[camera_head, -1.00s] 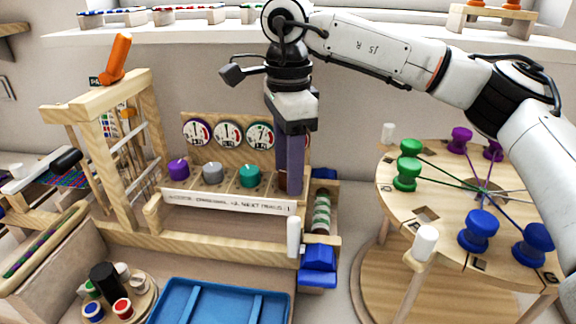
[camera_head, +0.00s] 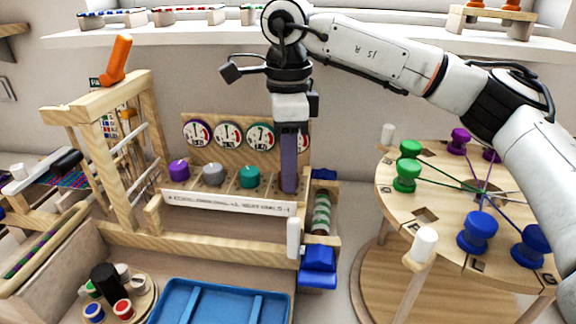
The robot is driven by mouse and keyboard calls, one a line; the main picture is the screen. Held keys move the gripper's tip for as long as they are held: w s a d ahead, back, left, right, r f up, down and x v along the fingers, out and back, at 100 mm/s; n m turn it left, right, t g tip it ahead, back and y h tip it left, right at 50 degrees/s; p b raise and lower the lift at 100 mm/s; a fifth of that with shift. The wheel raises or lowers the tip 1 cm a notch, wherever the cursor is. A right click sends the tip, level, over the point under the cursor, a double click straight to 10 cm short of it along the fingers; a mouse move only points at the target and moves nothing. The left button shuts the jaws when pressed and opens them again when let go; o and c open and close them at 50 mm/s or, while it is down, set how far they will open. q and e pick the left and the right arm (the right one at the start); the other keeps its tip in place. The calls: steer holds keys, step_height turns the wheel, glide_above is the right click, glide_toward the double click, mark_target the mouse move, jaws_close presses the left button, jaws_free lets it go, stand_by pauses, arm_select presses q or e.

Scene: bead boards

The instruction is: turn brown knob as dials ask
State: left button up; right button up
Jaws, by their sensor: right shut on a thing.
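My right gripper (camera_head: 289,188) points straight down at the right end of the dial stand (camera_head: 230,201), shut on the brown knob, which its fingers almost wholly hide. To the left stand the purple knob (camera_head: 178,170), the grey knob (camera_head: 213,174) and the teal knob (camera_head: 249,177). Behind each is a round dial: the purple-rimmed dial (camera_head: 197,134), the grey-rimmed dial (camera_head: 229,135) and the teal-rimmed dial (camera_head: 261,137). The fourth dial (camera_head: 304,140) is mostly covered by my gripper, so its reading is hidden. My left gripper is not in view.
A wooden frame with an orange handle (camera_head: 117,60) stands left of the dials. A round braiding table (camera_head: 440,215) with coloured bobbins is at the right. A blue tray (camera_head: 220,302) lies in front, and a blue block (camera_head: 318,259) sits near the stand's right end.

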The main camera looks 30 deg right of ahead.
steer(key=shift+m, duration=2.1)
steer(key=o, duration=1)
steer(key=shift+o, duration=0.2)
steer(key=shift+r, duration=0.1)
step_height(320, 180, up, 10)
steer(key=p, duration=0.1)
steer(key=shift+p, duration=0.35)
